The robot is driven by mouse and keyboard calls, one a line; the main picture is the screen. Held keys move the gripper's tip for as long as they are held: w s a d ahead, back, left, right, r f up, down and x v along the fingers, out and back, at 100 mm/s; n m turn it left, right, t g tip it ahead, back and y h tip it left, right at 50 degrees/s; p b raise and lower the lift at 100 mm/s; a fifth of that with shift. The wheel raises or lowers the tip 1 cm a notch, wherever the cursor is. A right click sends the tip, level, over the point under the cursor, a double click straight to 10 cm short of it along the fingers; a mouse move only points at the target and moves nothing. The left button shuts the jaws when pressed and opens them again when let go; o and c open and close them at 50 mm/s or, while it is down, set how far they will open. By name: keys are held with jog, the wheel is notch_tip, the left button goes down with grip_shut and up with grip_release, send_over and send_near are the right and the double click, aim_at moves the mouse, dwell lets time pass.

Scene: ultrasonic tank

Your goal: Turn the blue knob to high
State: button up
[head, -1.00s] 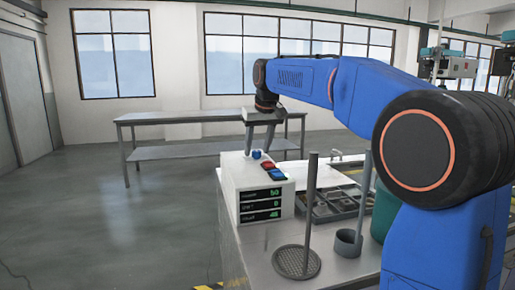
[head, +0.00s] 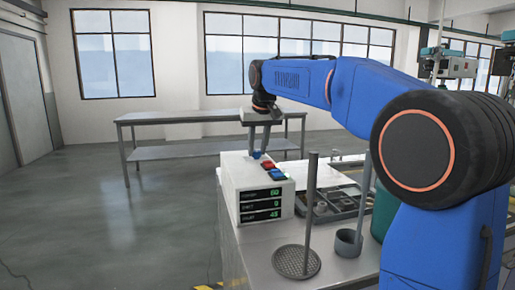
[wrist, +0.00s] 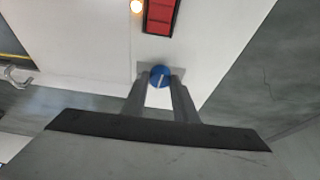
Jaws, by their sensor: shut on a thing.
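The blue knob (head: 256,155) sits on top of a white control box (head: 235,184). In the wrist view the knob (wrist: 160,75) is round, with a pale pointer line on it that runs nearly up and down the picture, leaning slightly. My gripper (head: 259,150) comes down from above onto the knob. In the wrist view my gripper (wrist: 158,82) has one finger on each side of the knob and is shut on it. The fingers cover parts of the knob's sides. No setting marks around it are legible.
A red switch (wrist: 162,16) and a lit orange lamp (wrist: 136,6) are close to the knob. Green displays (head: 262,204) are on the box front. A rod stand (head: 309,215) and a grey cup (head: 349,241) stand to the right. A bare table (head: 165,117) is behind.

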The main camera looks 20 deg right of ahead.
jog(key=m+h, duration=0.1)
jog(key=m, duration=0.4)
jog(key=shift+a+h, duration=0.2)
jog(key=shift+h, duration=0.2)
jog(key=m+h, duration=0.1)
jog(key=m, duration=0.1)
jog(key=m+g, duration=0.1)
jog(key=m, duration=0.2)
jog(key=shift+w+a+m+g+h, duration=0.1)
jog(key=shift+w+m+g+h, duration=0.1)
jog(key=shift+m+g+h, duration=0.15)
jog(key=o, duration=1.1)
jog(key=shift+c, duration=0.2)
jog(key=shift+r, duration=0.1)
jog(key=v, duration=1.7)
jog(key=shift+a, duration=0.15)
jog(key=shift+s, duration=0.1)
